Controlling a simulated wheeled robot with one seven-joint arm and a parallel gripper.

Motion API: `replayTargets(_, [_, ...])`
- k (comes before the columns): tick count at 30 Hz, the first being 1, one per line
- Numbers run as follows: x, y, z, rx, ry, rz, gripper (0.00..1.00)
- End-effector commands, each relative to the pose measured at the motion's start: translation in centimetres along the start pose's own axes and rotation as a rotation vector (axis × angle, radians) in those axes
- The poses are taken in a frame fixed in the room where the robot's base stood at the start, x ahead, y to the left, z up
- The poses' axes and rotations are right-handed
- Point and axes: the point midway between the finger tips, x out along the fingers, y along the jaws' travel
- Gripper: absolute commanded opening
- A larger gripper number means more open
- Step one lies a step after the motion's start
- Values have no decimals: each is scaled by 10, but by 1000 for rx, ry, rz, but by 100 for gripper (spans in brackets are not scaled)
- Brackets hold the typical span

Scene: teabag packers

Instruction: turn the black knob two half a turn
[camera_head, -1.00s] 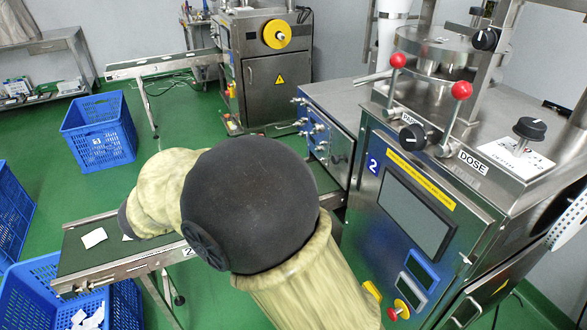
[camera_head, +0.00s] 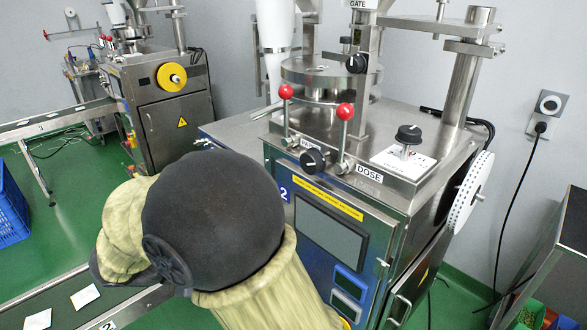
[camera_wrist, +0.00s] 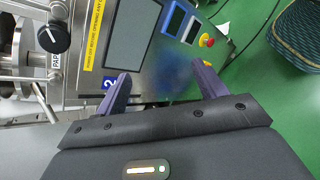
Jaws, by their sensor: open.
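Machine 2 carries several black knobs. One knob (camera_head: 313,161) with a white mark is on the front edge beside the "PA…" label; it also shows in the wrist view (camera_wrist: 53,38), upper left. Another knob (camera_head: 408,134) stands on a white dial plate (camera_head: 404,159) behind the "DOSE" label. A third knob (camera_head: 356,63) is higher up below "GATE". In the wrist view my gripper (camera_wrist: 163,72) is open and empty, its fingers wide apart before the machine's front panel. The front knob lies left of the fingers, apart from them. My arm hides the gripper in the head view.
Two red-balled levers (camera_head: 345,111) stand close to the front knob. The panel has a screen (camera_head: 331,239) and, in the wrist view, a red button (camera_wrist: 206,40). A white perforated reel (camera_head: 468,192) is at the machine's right side. Another machine (camera_head: 165,100) stands at back left.

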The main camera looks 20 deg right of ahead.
Motion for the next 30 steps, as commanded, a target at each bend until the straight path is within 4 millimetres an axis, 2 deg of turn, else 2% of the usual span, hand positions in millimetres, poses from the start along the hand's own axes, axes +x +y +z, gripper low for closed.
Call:
replayTargets(1, [22, -11, 4, 17, 29, -109, 71])
replayTargets(4, [51, -36, 6, 69, 112, -310, 71])
replayTargets(9, [80, -72, 7, 249, 263, -606, 71])
replayTargets(12, [89, -83, 6, 407, 353, -743, 71])
replayTargets(16, [99, -86, 5, 641, 457, -862, 71])
replayTargets(21, [110, -80, 8, 858, 530, -913, 71])
replayTargets(30, [112, -78, 8, 900, 546, -916, 71])
